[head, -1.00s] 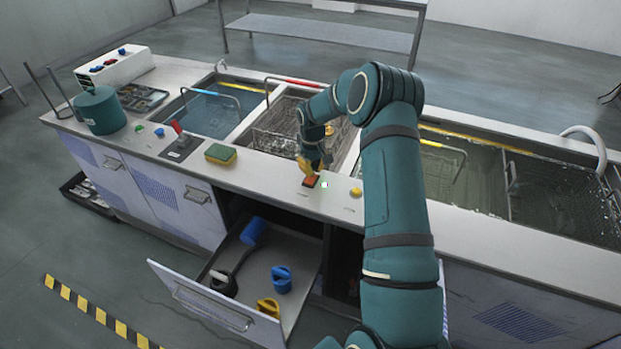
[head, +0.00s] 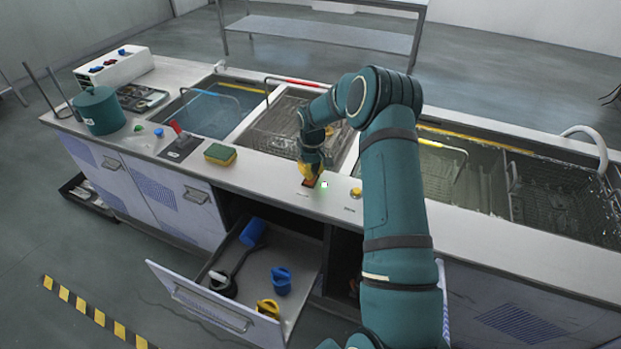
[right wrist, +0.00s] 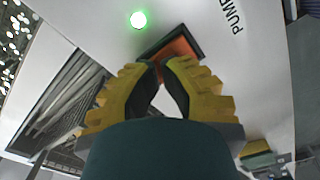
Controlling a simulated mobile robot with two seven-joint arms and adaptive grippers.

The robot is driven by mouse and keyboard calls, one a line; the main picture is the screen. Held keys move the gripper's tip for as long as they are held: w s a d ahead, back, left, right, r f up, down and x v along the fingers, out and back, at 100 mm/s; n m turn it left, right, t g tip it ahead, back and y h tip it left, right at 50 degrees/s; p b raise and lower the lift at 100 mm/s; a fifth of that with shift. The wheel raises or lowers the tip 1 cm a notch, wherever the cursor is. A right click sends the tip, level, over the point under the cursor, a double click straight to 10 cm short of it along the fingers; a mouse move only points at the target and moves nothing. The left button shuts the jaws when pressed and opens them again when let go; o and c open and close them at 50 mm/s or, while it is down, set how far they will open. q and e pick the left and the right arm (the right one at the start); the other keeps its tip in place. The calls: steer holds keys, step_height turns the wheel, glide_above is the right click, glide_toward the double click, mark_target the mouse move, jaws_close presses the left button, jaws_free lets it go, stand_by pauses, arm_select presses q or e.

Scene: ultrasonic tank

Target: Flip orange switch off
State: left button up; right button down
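The orange switch (head: 308,184) sits in a dark frame on the white counter front, in front of the basins. In the right wrist view the orange switch (right wrist: 181,48) lies right at my fingertips, beside printed lettering. A green light (right wrist: 138,19) glows next to it, and this light (head: 324,185) also shows in the head view. My right gripper (head: 311,174) is over the switch, pointing down. In the right wrist view its yellow fingers (right wrist: 160,66) come together at the tips and hold nothing. I cannot tell whether they touch the switch. My left gripper is not in view.
A yellow button (head: 356,192) is right of the switch. A green and yellow sponge (head: 220,154) and a red-handled switch (head: 176,128) are to the left. Wire baskets stand in the basins behind. An open drawer (head: 215,308) juts out below.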

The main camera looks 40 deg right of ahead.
steer(key=shift+f, duration=0.35)
steer(key=shift+r, duration=0.1)
steer(key=shift+r, duration=0.5)
steer(key=shift+r+p, duration=1.8)
steer(key=shift+r, duration=1.1)
